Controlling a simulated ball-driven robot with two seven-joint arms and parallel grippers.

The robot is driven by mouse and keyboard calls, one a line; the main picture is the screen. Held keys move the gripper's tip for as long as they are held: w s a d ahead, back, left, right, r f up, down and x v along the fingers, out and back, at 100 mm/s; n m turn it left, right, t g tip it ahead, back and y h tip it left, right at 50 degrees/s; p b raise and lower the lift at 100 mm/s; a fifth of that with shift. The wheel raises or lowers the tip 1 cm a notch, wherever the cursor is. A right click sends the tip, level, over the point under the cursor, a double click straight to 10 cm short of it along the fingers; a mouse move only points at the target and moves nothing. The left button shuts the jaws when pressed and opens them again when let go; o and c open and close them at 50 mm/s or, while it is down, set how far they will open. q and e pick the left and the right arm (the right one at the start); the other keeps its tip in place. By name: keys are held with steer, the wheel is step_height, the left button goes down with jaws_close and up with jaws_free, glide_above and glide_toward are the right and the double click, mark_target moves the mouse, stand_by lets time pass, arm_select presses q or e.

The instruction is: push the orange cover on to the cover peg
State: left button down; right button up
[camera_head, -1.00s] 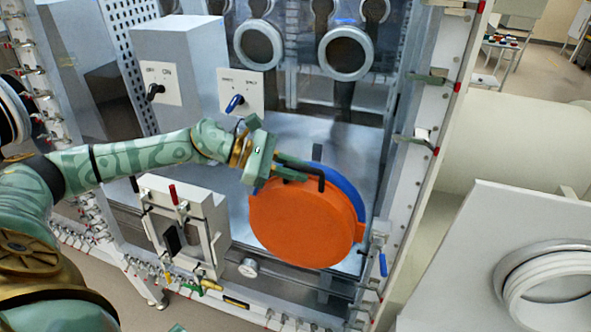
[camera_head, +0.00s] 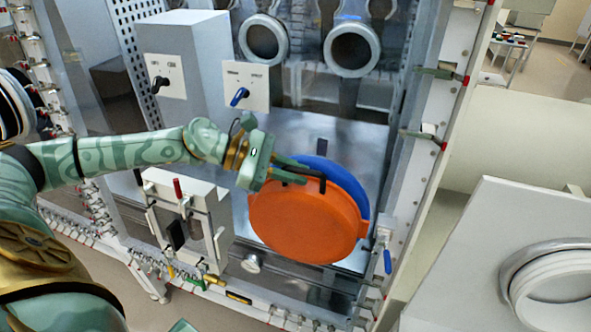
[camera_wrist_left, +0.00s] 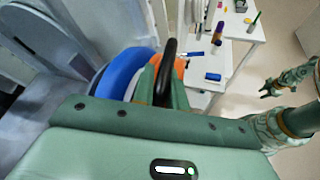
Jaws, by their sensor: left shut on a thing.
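The round orange cover (camera_head: 305,226) stands upright in front of a blue disc (camera_head: 346,178) at the front of the glovebox. The blue disc shows along the cover's upper right edge. My left gripper (camera_head: 299,174) is shut on the black handle (camera_head: 321,184) at the top of the cover. In the left wrist view the handle (camera_wrist_left: 169,62) stands between the fingers, with the blue disc (camera_wrist_left: 122,73) to the left. I cannot make out the cover peg. My right gripper (camera_wrist_left: 268,89) shows small at the right of the left wrist view, fingers apart and empty.
A small box with a red-tipped lever (camera_head: 187,215) stands left of the cover. A blue-handled latch (camera_head: 386,258) is close to its right. Glove ports (camera_head: 352,49) are above. A white table (camera_wrist_left: 232,45) with small items shows in the left wrist view.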

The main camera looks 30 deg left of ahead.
arm_select(q)
steer(key=shift+s, duration=0.15)
steer(key=shift+s+d+r+b, duration=0.15)
steer(key=shift+s+d+b, duration=0.05)
steer(key=shift+s+b, duration=0.2)
steer(key=shift+s, duration=0.15)
steer(key=shift+s+d+r+b, duration=0.1)
steer(key=shift+s+r+b, duration=0.05)
steer(key=shift+s+b, duration=0.15)
steer(key=shift+s+d+r+b, duration=0.1)
steer(key=shift+s+b, duration=0.1)
steer(key=shift+s, duration=0.2)
